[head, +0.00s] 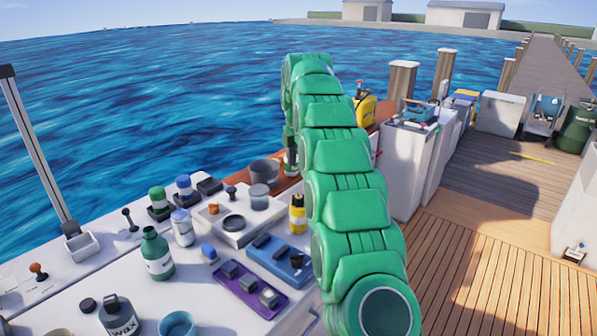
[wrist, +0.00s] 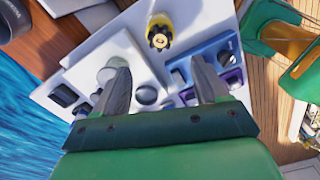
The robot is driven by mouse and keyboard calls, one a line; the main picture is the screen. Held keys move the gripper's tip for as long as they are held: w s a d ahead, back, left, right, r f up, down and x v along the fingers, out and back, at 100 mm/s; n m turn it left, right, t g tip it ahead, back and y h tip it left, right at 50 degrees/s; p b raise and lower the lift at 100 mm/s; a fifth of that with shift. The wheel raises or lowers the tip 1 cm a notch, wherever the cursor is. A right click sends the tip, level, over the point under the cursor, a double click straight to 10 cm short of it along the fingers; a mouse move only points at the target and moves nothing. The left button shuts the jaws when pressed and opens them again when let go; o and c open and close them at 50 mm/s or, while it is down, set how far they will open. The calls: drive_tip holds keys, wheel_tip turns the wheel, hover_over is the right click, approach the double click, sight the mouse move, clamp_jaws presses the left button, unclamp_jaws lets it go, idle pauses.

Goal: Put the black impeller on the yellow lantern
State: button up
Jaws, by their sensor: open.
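A yellow lantern (head: 297,213) with dark parts stands upright on the white counter, left of my arm in the head view. In the wrist view the yellow lantern (wrist: 160,17) shows beyond my fingertips, with a dark, scalloped piece (wrist: 157,39) around a yellow middle at its end. I cannot tell if that piece is the black impeller or part of the lantern. A small black part (head: 297,261) sits on the blue tray (head: 273,250); its shape is too small to name. My gripper (wrist: 158,63) is open and empty above the counter.
A purple tray (head: 243,300) with grey blocks lies near the blue tray. A white tray (head: 257,232) holds a dark disc (head: 234,222). Several bottles, including a green one (head: 156,252), crowd the left. Water lies beyond the counter; wooden decking (head: 470,275) is at right.

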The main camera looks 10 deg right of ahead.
drive_tip(key=shift+r, duration=0.55)
drive_tip(key=shift+s, duration=0.1)
drive_tip(key=s+d+r+m+g, duration=0.1)
drive_tip(key=s+d+r+m, duration=0.15)
drive_tip(key=s+m, duration=0.7)
drive_tip(key=s+d+r+m, duration=0.1)
drive_tip(key=s+r+m, duration=0.15)
drive_tip(key=s, duration=1.45)
drive_tip(key=s+f+m, duration=0.3)
drive_tip(key=s, duration=0.7)
drive_tip(key=s+d+f+m, duration=0.1)
drive_tip(key=s+f+m, duration=0.2)
drive_tip(key=s, duration=0.8)
drive_tip(key=s+d+f+m, duration=0.1)
drive_tip(key=s+f+m, duration=0.3)
drive_tip(key=s, duration=0.7)
drive_tip(key=shift+d+m+g, duration=0.25)
drive_tip(key=shift+m+g, duration=0.15)
drive_tip(key=shift+m, duration=0.3)
